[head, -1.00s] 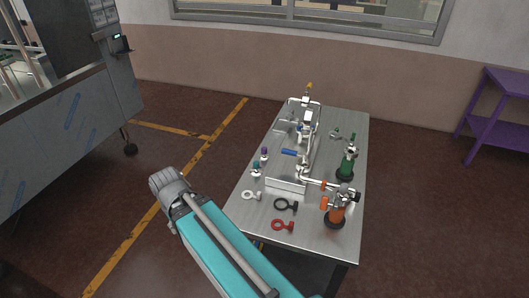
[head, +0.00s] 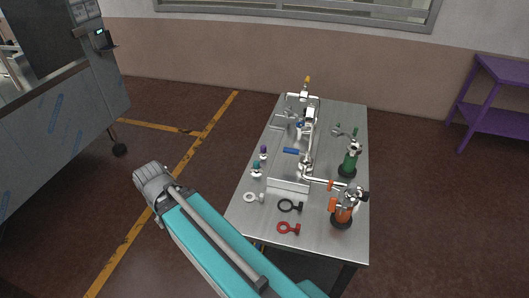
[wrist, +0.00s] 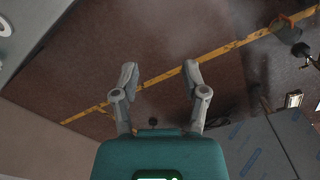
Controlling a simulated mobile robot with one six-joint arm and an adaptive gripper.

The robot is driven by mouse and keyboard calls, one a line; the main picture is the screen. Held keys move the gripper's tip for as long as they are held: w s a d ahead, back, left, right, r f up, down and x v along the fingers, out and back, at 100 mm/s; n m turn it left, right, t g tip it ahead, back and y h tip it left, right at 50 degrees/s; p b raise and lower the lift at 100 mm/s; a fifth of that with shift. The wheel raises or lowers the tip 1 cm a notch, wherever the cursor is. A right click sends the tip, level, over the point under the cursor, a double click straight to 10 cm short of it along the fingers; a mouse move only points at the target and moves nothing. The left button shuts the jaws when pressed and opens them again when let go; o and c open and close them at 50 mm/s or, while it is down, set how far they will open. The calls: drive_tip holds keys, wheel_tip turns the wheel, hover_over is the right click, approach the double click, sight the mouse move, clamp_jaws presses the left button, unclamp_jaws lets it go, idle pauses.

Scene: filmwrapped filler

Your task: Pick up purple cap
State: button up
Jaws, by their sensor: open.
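The small purple cap (head: 263,149) sits on top of a small pale piece standing near the left edge of the metal table (head: 262,222) in the head view. A similar piece with a teal top (head: 256,163) stands just in front of it. My gripper (wrist: 160,73) is open and empty in the wrist view, with bare floor beyond its fingers. The purple cap is not in the wrist view. The fingers cannot be made out in the head view, where my arm shows left of the table.
The table holds a pipe assembly (head: 309,140), a green bottle (head: 349,160), an orange bottle (head: 343,211), and white (head: 250,197), black (head: 289,206) and red (head: 288,228) ring pieces. A steel machine (head: 60,120) stands left, a purple shelf (head: 490,118) right. The floor between machine and table is open.

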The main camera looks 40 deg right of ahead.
drive_tip(key=shift+a, duration=0.4)
drive_tip(key=shift+o, duration=1.7)
drive_tip(key=shift+w+f, duration=0.1)
drive_tip(key=shift+w, duration=0.05)
drive_tip(key=w+d+f+n+h+b, duration=0.2)
drive_tip(key=w+d+f+n+b, duration=0.15)
drive_tip(key=d, duration=0.35)
drive_tip(key=w+d+f+n+t+h+b, duration=0.1)
drive_tip(key=w+d+f+n+h+b, duration=0.2)
drive_tip(key=d, duration=0.5)
drive_tip(key=w+d+f+n+h+b, duration=0.2)
drive_tip(key=d+b, duration=0.3)
drive_tip(key=d, duration=0.2)
drive_tip(key=w+d+n+h+b, duration=0.1)
drive_tip(key=d+n+h+b, duration=0.1)
drive_tip(key=d, duration=0.4)
drive_tip(key=w+d+n+h+b, duration=0.1)
drive_tip(key=d+n+h+b, duration=0.1)
drive_tip(key=d+n+b, duration=0.2)
drive_tip(key=w+d+n+h+b, duration=0.1)
drive_tip(key=d+n+h+b, duration=0.1)
drive_tip(key=d, duration=0.8)
drive_tip(key=shift+w+d+f+n+g+h+b, duration=0.15)
drive_tip(key=shift+n+b, duration=0.15)
drive_tip(key=shift+n, duration=0.2)
drive_tip(key=shift+a+f+n+g+h+b, duration=0.15)
drive_tip(key=shift+n+b, duration=0.1)
drive_tip(key=shift+n, duration=0.2)
drive_tip(key=shift+d, duration=0.15)
